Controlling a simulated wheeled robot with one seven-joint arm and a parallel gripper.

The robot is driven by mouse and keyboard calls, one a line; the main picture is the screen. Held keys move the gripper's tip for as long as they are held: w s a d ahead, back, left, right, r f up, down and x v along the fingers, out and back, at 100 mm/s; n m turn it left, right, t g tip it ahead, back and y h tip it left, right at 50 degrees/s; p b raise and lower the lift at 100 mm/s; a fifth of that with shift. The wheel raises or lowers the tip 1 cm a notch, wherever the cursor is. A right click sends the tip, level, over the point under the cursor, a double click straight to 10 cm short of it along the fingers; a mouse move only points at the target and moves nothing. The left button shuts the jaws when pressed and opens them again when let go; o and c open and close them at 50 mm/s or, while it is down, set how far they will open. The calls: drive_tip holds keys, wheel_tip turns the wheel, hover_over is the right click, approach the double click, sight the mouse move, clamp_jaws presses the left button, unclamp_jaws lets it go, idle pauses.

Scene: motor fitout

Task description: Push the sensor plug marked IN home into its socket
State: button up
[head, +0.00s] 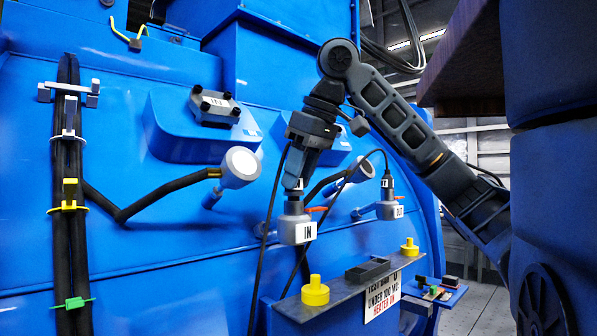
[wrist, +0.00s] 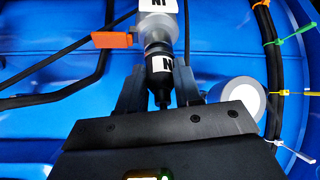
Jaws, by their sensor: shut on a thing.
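My gripper (head: 294,192) points down over the grey socket housing (head: 297,231) marked IN, on the blue motor. It is shut on the black sensor plug (head: 294,207), which also shows between the fingers (wrist: 160,92) in the wrist view. The plug (wrist: 162,70) has a white label, partly cut off from sight, and is lined up with the socket (wrist: 155,19). Its front end meets the socket's mouth; how deep it sits I cannot tell. An orange lever (wrist: 112,40) sticks out beside the socket mouth.
A second socket marked OUT (head: 388,210) with a cabled plug stands to the right. Round white-faced sensor heads (head: 240,164) are behind. Black cables hang near the gripper.

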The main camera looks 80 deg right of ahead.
drive_tip(key=shift+f, duration=0.45)
drive_tip(key=o, duration=1.1)
drive_tip(key=shift+o, duration=0.2)
drive_tip(key=v, duration=0.7)
drive_tip(key=shift+s+r+b, duration=0.2)
drive_tip(key=shift+r+b, duration=0.15)
drive_tip(key=shift+r, duration=0.05)
